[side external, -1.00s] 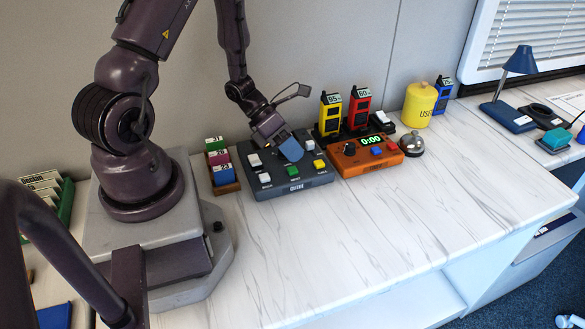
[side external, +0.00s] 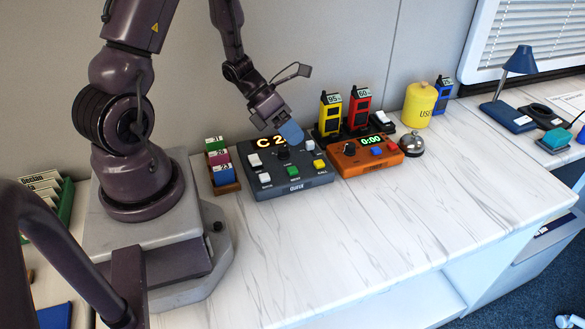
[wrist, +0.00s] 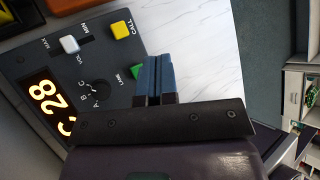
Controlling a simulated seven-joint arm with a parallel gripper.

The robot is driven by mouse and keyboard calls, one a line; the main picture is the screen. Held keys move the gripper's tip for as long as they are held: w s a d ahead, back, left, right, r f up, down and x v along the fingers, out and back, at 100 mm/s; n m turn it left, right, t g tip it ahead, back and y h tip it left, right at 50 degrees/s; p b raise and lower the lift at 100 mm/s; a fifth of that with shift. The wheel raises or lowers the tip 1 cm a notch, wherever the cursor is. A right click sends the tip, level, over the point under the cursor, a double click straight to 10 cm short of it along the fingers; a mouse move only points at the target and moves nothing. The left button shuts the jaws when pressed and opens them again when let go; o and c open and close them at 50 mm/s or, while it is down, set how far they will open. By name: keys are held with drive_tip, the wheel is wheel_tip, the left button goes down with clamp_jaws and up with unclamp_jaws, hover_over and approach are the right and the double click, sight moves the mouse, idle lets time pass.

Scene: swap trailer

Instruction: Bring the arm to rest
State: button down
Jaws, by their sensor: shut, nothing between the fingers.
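My gripper (side external: 291,133) is shut and empty, its blue fingertips pressed together. In the side view it hangs over the back right part of a dark grey control box (side external: 290,190). In the wrist view the closed blue fingers (wrist: 154,75) lie over the box's edge, beside a green button (wrist: 137,71). The box's lit display (wrist: 48,108) reads "C 28" in the wrist view; in the side view its right end is hidden by my arm. The box also carries a yellow CALL button (side external: 319,164), white sliders and a black knob (side external: 284,154).
An orange timer box (side external: 366,158) showing 0:00 stands right of the grey box, with a silver bell (side external: 412,144) beyond it. Yellow (side external: 330,114) and red (side external: 359,109) radios stand behind. Small cards in a wooden holder (side external: 226,188) are at left. The white counter (side external: 430,210) in front is clear.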

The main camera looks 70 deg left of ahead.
drive_tip(key=shift+s+m, duration=0.1)
drive_tip(key=shift+m, duration=0.5)
drive_tip(key=s+d+r+m+y, duration=0.2)
drive_tip(key=r+m, duration=0.5)
drive_tip(key=m, duration=0.4)
drive_tip(key=s+d+r+m+y, duration=0.2)
drive_tip(key=s+d+r+m, duration=0.2)
drive_tip(key=r+m, duration=0.4)
drive_tip(key=s+d+r+m+y, duration=0.2)
drive_tip(key=r+m, duration=0.6)
drive_tip(key=m, duration=0.7)
drive_tip(key=shift+s+d+r+g+y, duration=0.25)
drive_tip(key=shift+s+d+y, duration=0.2)
drive_tip(key=shift+d, duration=0.8)
